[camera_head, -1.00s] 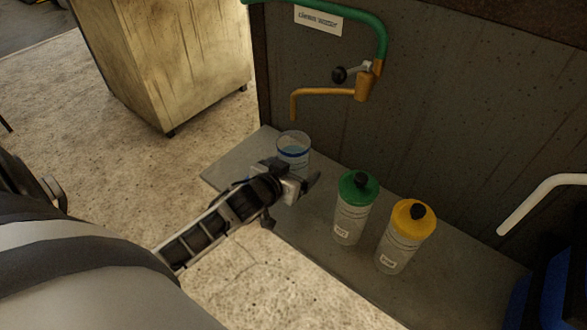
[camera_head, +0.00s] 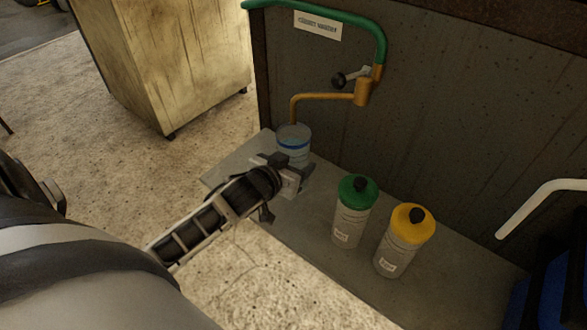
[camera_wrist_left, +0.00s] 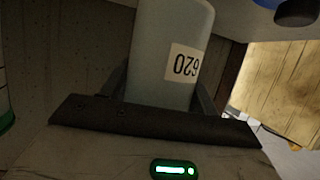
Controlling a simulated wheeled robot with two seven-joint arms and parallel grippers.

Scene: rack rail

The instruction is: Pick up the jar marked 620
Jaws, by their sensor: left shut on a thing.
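The clear jar with a blue band (camera_head: 292,142) stands on the grey shelf (camera_head: 330,275) below the brass spout, and it appears upright. In the left wrist view the jar (camera_wrist_left: 160,60) carries a white label reading 620, seen upside down. My left gripper (camera_head: 297,178) is shut on the jar's lower body, with a finger on each side of it in the wrist view. The gripper hides the jar's base in the head view, so I cannot tell whether it touches the shelf. My right gripper is not in view.
A green-capped bottle (camera_head: 354,212) and a yellow-capped bottle (camera_head: 405,240) stand on the shelf to the right. A brass spout (camera_head: 330,96) on a green pipe (camera_head: 330,8) hangs just above the jar. A wooden cabinet (camera_head: 165,65) stands on the floor at the back left.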

